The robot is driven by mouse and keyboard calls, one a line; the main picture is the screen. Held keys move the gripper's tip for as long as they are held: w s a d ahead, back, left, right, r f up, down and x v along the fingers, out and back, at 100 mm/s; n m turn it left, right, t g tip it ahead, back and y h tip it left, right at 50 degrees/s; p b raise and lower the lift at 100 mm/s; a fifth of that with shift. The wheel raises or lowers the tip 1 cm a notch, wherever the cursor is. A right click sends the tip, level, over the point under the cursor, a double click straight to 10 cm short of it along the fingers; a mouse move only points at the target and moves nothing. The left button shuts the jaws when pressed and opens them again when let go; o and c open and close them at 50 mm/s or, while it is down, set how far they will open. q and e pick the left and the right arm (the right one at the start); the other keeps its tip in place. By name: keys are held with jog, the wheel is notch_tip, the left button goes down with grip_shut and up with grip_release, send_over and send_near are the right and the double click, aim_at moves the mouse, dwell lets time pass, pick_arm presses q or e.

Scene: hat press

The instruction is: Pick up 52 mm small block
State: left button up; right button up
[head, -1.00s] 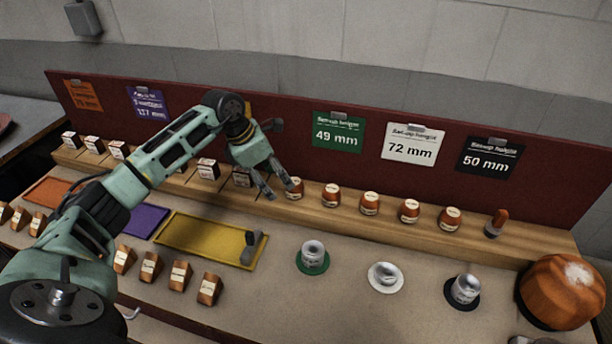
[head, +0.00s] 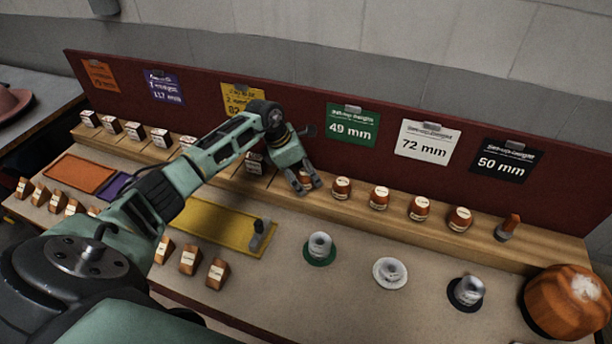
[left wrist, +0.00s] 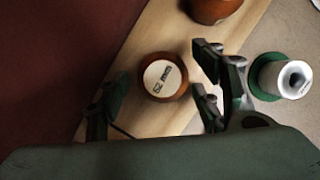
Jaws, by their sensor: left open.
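The small block is a round orange-brown wooden piece with a pale top label (left wrist: 162,78) in the left wrist view. The label appears upside down and seems to read 52 mm. It stands on the wooden ledge. My left gripper (left wrist: 160,98) is open, with its fingers on either side of the block and a gap showing. In the head view my left gripper (head: 306,186) is over the ledge, and its fingers partly hide the block (head: 305,176). My right gripper is not in view.
Similar brown blocks stand along the ledge to the right, the nearest (head: 341,188) close to my gripper. White-labelled boxes (head: 160,138) stand to the left. A yellow tray (head: 205,222) and a green disc with a metal piece (head: 319,257) lie in front. A red board (head: 560,190) rises behind.

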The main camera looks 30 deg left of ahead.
pick_arm(q)
jog(key=shift+s, duration=0.1)
jog(key=shift+c, duration=0.4)
jog(key=c, duration=1.1)
